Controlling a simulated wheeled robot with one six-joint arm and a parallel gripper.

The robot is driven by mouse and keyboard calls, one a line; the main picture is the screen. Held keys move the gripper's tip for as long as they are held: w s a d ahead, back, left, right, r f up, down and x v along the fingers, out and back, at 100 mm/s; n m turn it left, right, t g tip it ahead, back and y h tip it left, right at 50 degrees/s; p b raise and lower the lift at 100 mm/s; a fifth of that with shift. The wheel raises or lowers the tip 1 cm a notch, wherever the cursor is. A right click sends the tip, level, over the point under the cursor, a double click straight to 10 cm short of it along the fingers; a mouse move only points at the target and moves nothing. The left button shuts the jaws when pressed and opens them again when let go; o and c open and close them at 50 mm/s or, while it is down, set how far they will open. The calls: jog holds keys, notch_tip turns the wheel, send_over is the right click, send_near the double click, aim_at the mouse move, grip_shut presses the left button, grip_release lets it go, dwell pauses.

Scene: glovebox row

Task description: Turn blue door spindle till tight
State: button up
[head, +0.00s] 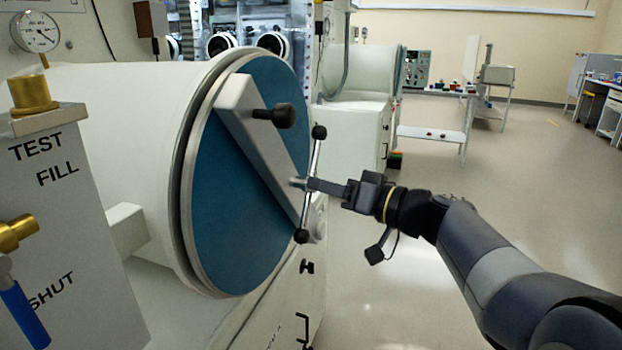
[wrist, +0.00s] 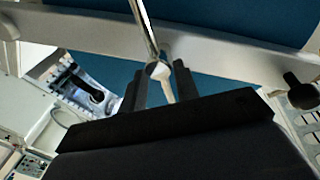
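The round blue door (head: 215,200) closes the end of a white cylinder. A pale crossbar (head: 255,140) runs slantwise over it. The spindle's metal handle bar (head: 313,165) stands off the crossbar's lower right end, tilted, with black end knobs. My gripper (head: 308,184) comes from the right and reaches the middle of this bar. In the wrist view the spindle's round hub (wrist: 158,70) and the bar lie between the two fingers (wrist: 159,82). Whether both fingers touch the hub is not clear.
A black knob (head: 284,115) juts from the crossbar's upper part, near the handle. A grey valve panel (head: 75,230) with brass fittings and a gauge (head: 36,32) stands at left. A white bench (head: 436,133) is behind. The floor at right is clear.

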jog(key=shift+x, duration=1.8)
jog(key=shift+c, duration=0.4)
grip_shut()
